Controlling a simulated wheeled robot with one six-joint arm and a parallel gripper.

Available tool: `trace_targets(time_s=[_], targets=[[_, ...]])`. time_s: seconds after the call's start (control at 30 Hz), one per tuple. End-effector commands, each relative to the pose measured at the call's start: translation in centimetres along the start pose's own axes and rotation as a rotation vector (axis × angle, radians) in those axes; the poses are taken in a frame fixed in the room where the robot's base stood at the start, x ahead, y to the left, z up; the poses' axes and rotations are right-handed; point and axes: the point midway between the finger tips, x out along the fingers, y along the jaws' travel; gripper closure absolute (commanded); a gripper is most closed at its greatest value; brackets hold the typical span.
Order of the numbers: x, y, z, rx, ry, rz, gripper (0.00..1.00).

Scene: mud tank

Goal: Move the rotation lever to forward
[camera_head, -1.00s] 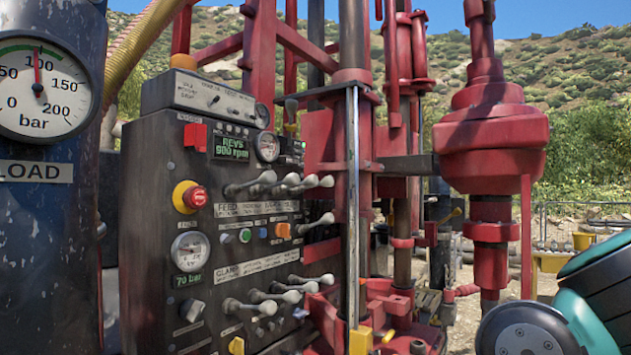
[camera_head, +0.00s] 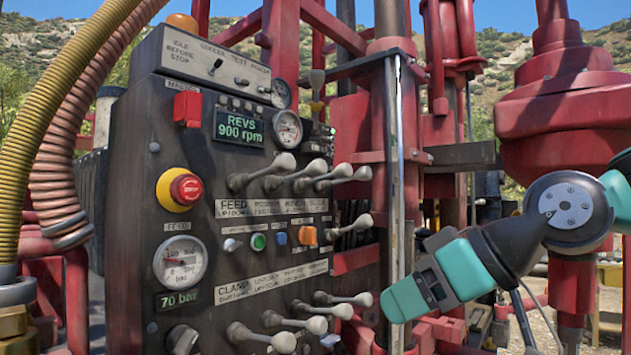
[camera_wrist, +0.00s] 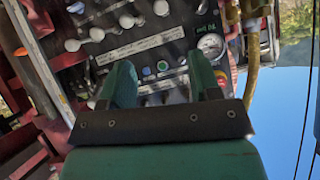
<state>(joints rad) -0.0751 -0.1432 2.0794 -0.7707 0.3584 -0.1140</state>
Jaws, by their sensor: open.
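The upper row of the control panel (camera_head: 178,150) has several pale-knobbed levers. The leftmost stands above the FEED label (camera_head: 232,206). The second lever (camera_head: 297,173) seems to be the rotation lever, but its label is too small to read surely. My gripper (camera_head: 398,300) is at the right of the panel, lower than that row and apart from it. In the wrist view, which is upside down, my gripper (camera_wrist: 164,80) is open and empty, its fingers towards the panel's button row. The upper levers are mostly hidden behind it there.
A lower row of levers (camera_head: 295,322) sits above the panel's base, left of my gripper. A vertical steel rod (camera_head: 393,180) and red frame stand right of the panel. Hoses (camera_head: 60,150) hang at the left. A red emergency button (camera_head: 186,188) sticks out.

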Motion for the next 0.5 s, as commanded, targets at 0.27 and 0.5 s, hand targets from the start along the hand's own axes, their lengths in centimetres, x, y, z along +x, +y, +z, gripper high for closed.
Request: trace_targets(time_s=[0.27, 0.5], targets=[[-5.7, 5.0, -14.3, -0.3, 0.522, 0.04, 0.43], [-6.5, 4.9, -17.5, -0.363, 0.612, 0.036, 0.43]])
